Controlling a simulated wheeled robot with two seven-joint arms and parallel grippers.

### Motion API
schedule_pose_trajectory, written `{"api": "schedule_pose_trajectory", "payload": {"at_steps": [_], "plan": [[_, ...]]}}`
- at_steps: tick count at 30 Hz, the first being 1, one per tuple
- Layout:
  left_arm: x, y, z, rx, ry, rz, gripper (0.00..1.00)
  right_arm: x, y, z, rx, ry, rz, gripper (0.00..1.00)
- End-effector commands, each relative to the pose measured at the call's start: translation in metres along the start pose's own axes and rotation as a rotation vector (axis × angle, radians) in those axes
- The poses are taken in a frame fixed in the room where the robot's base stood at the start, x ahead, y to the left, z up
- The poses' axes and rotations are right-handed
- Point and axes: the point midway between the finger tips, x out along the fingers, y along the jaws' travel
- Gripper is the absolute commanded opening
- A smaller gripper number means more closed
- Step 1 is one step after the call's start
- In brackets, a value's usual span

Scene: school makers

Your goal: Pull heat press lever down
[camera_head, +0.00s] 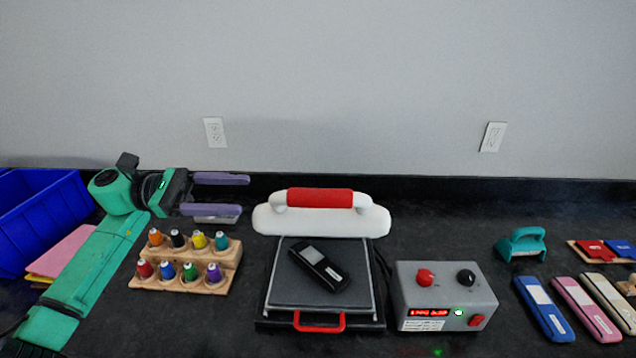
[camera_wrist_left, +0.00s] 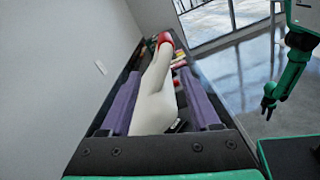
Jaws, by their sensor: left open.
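The heat press has a raised white top (camera_head: 268,221) with a red lever handle (camera_head: 320,198), and a grey lower plate (camera_head: 283,290) with a red front handle (camera_head: 319,321). My left gripper (camera_head: 243,195) is open, its purple fingers pointing right, just left of the white top. In the left wrist view, the white top (camera_wrist_left: 155,105) shows between the two fingers (camera_wrist_left: 160,100), with the red lever (camera_wrist_left: 165,41) beyond; I cannot tell if they touch. My right gripper (camera_wrist_left: 269,108) shows small at the right of the left wrist view, away from the press.
A black handheld device (camera_head: 320,268) lies on the lower plate. A wooden rack (camera_head: 221,262) of thread spools stands left, below my left gripper. A grey control box (camera_head: 445,283) stands right of the press. A blue bin (camera_head: 40,215) is far left; several coloured cases (camera_head: 543,308) lie right.

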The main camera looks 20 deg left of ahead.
Motion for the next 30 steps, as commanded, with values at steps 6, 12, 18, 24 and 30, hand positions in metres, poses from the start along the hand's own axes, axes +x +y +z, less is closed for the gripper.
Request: {"api": "schedule_pose_trajectory", "payload": {"at_steps": [6, 12, 18, 24, 30], "plan": [[0.048, 0.002, 0.008, -0.003, -0.003, -0.003, 0.63, -0.031, -0.008, 0.035, 0.002, -0.062, -0.012, 0.50], [0.102, 0.002, 0.009, -0.003, -0.006, -0.002, 0.63, -0.058, -0.008, 0.033, 0.002, -0.064, -0.012, 0.50], [0.135, 0.001, 0.004, -0.003, -0.003, 0.001, 0.63, -0.069, -0.004, 0.008, 0.001, -0.025, -0.007, 0.50], [0.140, 0.000, 0.001, -0.002, -0.001, 0.001, 0.63, -0.069, -0.004, 0.013, 0.000, -0.033, -0.007, 0.50], [0.140, 0.000, 0.001, -0.002, -0.001, 0.001, 0.25, -0.069, -0.003, 0.018, -0.001, -0.042, -0.007, 0.50]]}}
